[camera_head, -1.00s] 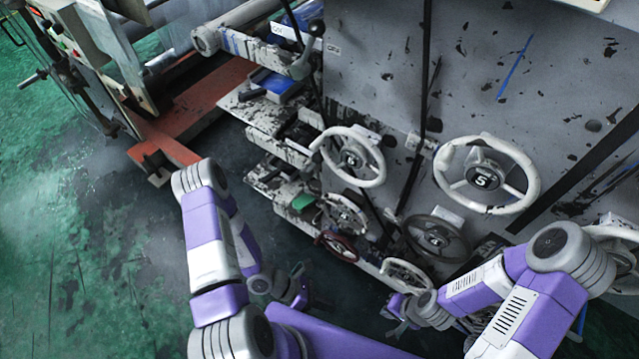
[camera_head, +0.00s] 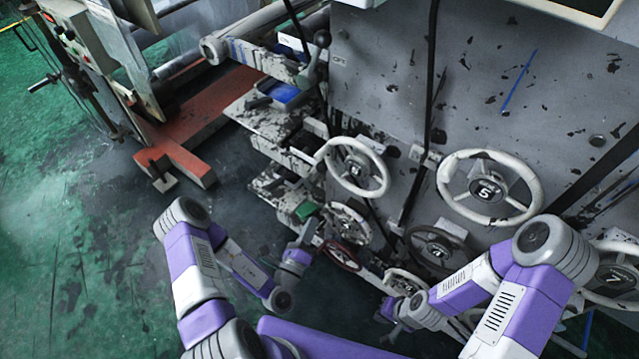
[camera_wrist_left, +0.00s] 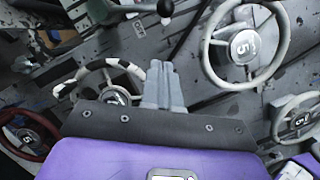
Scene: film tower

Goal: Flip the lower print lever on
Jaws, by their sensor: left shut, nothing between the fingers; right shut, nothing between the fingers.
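My left gripper (camera_head: 312,230) is raised beside the lower handwheels, near a small green part (camera_head: 305,210). In the left wrist view its fingers (camera_wrist_left: 163,82) are together and empty, in front of a grey machine panel with handwheels. I cannot tell whether either belongs to the lower print lever. In the head view a lever with a dark ball knob (camera_head: 322,38) stands higher on the machine. My right gripper (camera_head: 392,308) is low, shut and empty, partly hidden by its arm.
White handwheels (camera_head: 358,167) and (camera_head: 490,188), a dark wheel (camera_head: 437,250) and a red wheel (camera_head: 341,255) stick out of the panel. Printing shelves (camera_head: 262,118) jut out left of them. A red beam (camera_head: 205,115) lies behind. Green floor (camera_head: 80,260) is open at left.

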